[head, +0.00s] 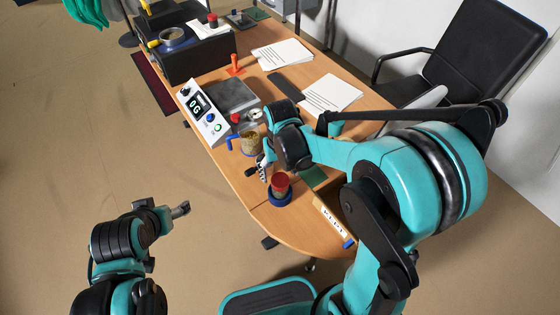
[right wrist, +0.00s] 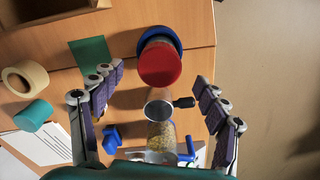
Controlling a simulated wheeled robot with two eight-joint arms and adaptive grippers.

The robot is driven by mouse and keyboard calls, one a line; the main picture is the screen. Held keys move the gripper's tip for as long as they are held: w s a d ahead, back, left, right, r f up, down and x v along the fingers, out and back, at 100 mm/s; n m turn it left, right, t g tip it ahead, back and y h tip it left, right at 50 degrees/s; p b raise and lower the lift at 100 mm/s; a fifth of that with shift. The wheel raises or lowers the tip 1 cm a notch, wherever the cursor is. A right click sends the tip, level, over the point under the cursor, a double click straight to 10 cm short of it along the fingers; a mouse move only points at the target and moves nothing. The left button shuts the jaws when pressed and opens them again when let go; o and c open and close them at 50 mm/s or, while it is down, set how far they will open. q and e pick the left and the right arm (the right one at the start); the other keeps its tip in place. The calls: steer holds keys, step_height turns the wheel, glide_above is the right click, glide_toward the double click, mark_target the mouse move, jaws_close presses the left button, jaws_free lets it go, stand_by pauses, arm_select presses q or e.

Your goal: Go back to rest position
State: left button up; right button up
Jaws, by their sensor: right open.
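My right gripper (head: 264,168) is over the front part of the wooden desk (head: 262,215), close to a red-topped container (head: 280,183) in a blue ring-shaped base. In the right wrist view its fingers (right wrist: 158,76) are spread wide, with nothing gripped. The red top (right wrist: 160,65) shows between and beyond the fingertips, with a small metal cup (right wrist: 158,103) and a jar of yellowish grains (right wrist: 160,137) nearer the camera. My left gripper (head: 178,210) is over the floor, left of the desk and apart from it; its jaw gap is not clear.
A scale (head: 203,117) reading 0G, the grain jar (head: 250,143) and a blue-handled item (head: 232,141) stand by the desk's left edge. A black box (head: 190,58) and papers (head: 333,93) lie farther back. A black chair (head: 478,55) is behind.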

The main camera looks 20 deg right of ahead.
step_height(320, 180, up, 9)
steer(key=shift+f, duration=0.15)
steer(key=s+d+r+t, duration=0.2)
steer(key=s+d+t, duration=0.2)
steer(key=s+t, duration=0.3)
steer(key=shift+s+d+r, duration=0.2)
steer(key=shift+s+d, duration=0.15)
steer(key=shift+s, duration=1.25)
stand_by(0.9)
